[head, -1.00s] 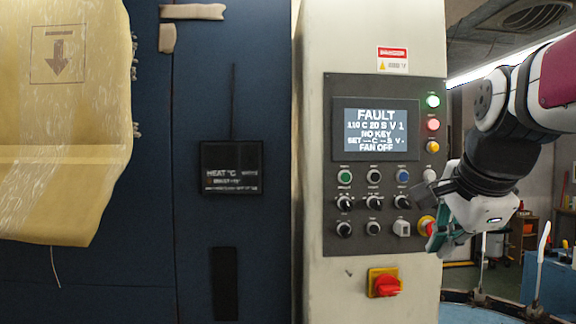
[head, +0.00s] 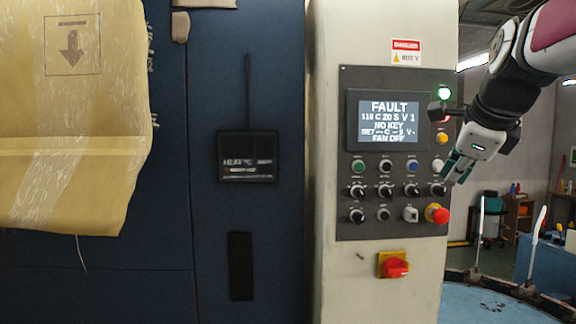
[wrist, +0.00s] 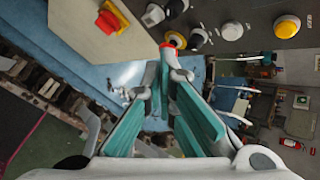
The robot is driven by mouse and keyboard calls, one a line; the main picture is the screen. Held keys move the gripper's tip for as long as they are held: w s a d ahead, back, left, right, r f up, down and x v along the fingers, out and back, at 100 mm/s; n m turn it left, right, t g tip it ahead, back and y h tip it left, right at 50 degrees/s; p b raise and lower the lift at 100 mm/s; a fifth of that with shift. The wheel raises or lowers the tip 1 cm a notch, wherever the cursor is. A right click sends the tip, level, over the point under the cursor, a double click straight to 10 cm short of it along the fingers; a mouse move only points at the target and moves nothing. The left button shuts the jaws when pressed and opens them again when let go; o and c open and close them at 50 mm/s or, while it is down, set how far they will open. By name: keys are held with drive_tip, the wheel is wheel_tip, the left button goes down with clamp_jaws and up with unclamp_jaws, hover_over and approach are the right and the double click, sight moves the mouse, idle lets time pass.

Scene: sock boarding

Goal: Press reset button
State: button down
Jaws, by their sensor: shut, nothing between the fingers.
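The control panel (head: 349,225) stands at centre right with a screen (head: 388,123) reading FAULT and NO KEY. Below it is a row of push buttons: green (head: 358,166), black (head: 385,165), blue (head: 411,167) and white (head: 437,166). Their labels are too small to read, so I cannot tell which is reset. My gripper (head: 453,177) is shut and empty, at the panel's right edge, just right of the white button. I cannot tell whether it touches the panel. In the wrist view, its teal fingers (wrist: 167,78) point toward the panel's lower edge.
A red emergency stop (head: 438,214) on a yellow base sits below my gripper, and a red-and-yellow rotary switch (head: 395,266) lower down. Selector knobs (head: 385,189) fill the lower rows. A blue round table (head: 470,300) lies lower right.

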drive_tip(key=shift+w+b, duration=1.6)
drive_tip(key=shift+w, duration=2.55)
drive_tip(key=shift+w, duration=0.15)
drive_tip(key=shift+w, duration=0.3)
drive_tip(key=shift+w+b, duration=0.35)
drive_tip(key=shift+w, duration=0.05)
drive_tip(key=shift+s, duration=0.85)
drive_tip(key=s+p, duration=0.1)
drive_tip(key=s, duration=0.4)
drive_tip(key=shift+p, duration=0.35)
